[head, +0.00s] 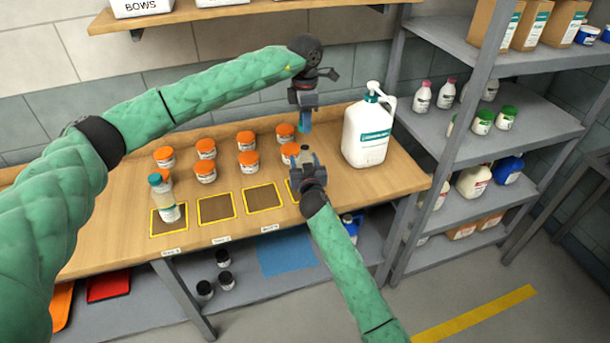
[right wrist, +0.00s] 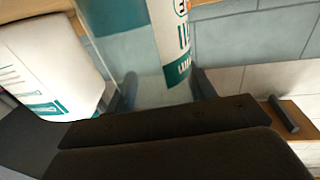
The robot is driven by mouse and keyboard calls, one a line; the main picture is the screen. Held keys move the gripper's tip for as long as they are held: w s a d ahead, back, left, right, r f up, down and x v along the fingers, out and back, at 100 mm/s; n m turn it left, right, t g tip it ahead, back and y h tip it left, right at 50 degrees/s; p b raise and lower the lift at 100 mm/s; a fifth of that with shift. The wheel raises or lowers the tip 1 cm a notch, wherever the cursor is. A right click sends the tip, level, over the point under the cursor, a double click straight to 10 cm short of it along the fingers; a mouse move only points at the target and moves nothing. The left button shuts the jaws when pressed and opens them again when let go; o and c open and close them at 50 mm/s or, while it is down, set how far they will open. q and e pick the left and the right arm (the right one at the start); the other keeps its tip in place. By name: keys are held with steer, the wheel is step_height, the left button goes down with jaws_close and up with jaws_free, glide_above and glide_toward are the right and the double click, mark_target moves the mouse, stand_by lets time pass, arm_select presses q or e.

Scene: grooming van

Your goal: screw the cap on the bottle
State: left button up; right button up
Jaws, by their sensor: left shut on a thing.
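My left gripper (head: 305,108) points down above the back of the wooden bench, shut on a small blue thing that looks like the cap (head: 305,124). My right gripper (head: 308,166) is nearer the front edge, at the right mat. Its fingers flank a clear bottle with a white and teal label, which shows large in the right wrist view (right wrist: 150,60); they seem shut on it. The bottle's lower part is hidden by my gripper.
Several orange-lidded jars (head: 205,172) stand left of my grippers. A teal-capped bottle (head: 163,196) stands on the left mat (head: 154,226); the middle mat (head: 217,208) is empty. A large white pump jug (head: 366,135) stands close on the right. A shelf (head: 180,14) hangs above.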

steer(key=c, duration=0.6)
arm_select(q)
glide_above(305, 148)
steer(key=shift+w+f, duration=0.1)
steer(key=shift+f, duration=2.4)
steer(key=shift+f, duration=0.85)
steer(key=shift+f, duration=0.6)
